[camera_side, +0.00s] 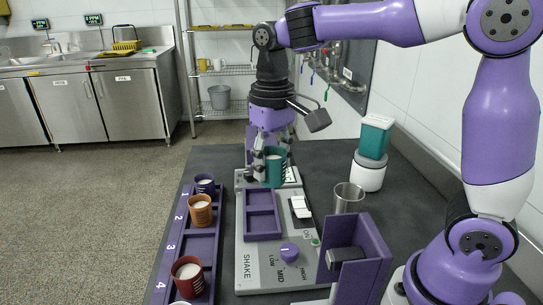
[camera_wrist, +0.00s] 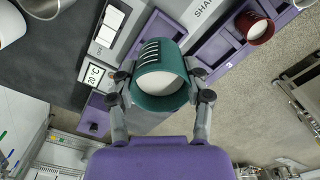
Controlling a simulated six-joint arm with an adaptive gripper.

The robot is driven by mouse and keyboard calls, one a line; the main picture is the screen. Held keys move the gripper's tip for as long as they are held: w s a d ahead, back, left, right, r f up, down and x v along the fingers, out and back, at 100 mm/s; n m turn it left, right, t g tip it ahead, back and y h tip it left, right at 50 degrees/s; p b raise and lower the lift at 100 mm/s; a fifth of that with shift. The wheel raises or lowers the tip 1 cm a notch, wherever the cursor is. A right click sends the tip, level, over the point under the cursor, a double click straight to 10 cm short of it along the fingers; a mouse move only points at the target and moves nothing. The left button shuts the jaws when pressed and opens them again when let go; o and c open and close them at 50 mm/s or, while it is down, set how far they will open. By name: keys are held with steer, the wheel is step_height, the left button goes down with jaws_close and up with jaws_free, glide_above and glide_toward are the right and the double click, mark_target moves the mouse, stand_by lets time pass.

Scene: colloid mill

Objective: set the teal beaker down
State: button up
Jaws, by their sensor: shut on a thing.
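The teal beaker (camera_side: 275,168) has white contents and white marks on its wall. It stands roughly upright over the far end of the grey shake unit (camera_side: 251,250). My gripper (camera_side: 262,162) is shut on it, with a finger on each side of its wall. In the wrist view the beaker (camera_wrist: 160,85) is between the fingertips (camera_wrist: 160,76), and its open mouth shows. Its underside is hidden, so I cannot tell whether it touches the surface below.
A purple rack (camera_side: 204,246), numbered 1 to 4, holds purple (camera_side: 205,184), orange (camera_side: 201,210) and red (camera_side: 187,275) beakers at left. A two-part purple tray (camera_side: 262,213), a knob (camera_side: 289,250) and a metal cup (camera_side: 348,198) stand nearer.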

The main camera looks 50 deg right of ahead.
steer(key=a+f+m, duration=0.2)
steer(key=a+m, duration=0.1)
steer(key=a, duration=0.6)
steer(key=a+f+m, duration=0.2)
steer(key=a+m, duration=0.1)
steer(key=a, duration=0.6)
steer(key=shift+w+a+f+m, duration=0.25)
steer(key=shift+w+a+m, duration=0.1)
steer(key=shift+w, duration=0.1)
steer(key=w+d+f, duration=0.2)
steer(key=w, duration=0.1)
steer(key=w+d+f, duration=0.2)
steer(key=w+d, duration=0.1)
steer(key=w+d+f, duration=0.2)
steer(key=w+f, duration=0.1)
steer(key=shift+d, duration=0.2)
steer(key=shift+f, duration=1.8)
